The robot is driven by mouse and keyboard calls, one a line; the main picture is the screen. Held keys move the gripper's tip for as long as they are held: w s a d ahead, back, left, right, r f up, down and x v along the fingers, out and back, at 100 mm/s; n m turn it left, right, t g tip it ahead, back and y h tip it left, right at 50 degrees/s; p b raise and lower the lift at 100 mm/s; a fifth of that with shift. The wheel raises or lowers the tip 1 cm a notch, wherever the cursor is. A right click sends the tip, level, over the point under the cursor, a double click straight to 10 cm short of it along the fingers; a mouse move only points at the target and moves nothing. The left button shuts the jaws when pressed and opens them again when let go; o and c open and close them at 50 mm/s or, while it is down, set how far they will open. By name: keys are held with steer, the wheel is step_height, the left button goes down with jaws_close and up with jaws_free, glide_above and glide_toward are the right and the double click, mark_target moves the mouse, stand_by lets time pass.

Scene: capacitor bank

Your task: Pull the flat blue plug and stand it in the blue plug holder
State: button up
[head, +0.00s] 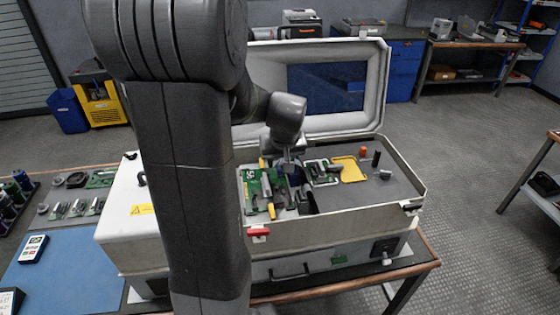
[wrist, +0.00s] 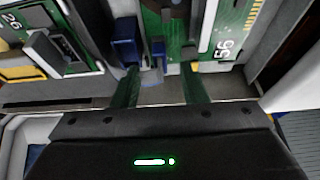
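My gripper (wrist: 160,75) points down into the open case, and in the wrist view its two dark green fingers stand apart with nothing between the tips. A tall blue block (wrist: 125,45) rises just beyond the left fingertip. A smaller blue piece (wrist: 158,54) sits beyond the gap between the fingers, beside a green board (wrist: 228,35) marked 56. I cannot tell which of the two is the flat blue plug, or whether a finger touches either. In the head view, a dark blue part (head: 292,173) shows below my gripper. I cannot make out the blue plug holder.
The open case (head: 400,178) has a raised lid behind my arm. Right of the boards are a yellow frame (head: 350,170), an orange piece (head: 363,151) and a black peg (head: 376,158). The case's right floor is mostly clear. A blue mat (head: 75,275) lies left.

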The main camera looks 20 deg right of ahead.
steer(key=shift+x, duration=0.75)
jaws_close()
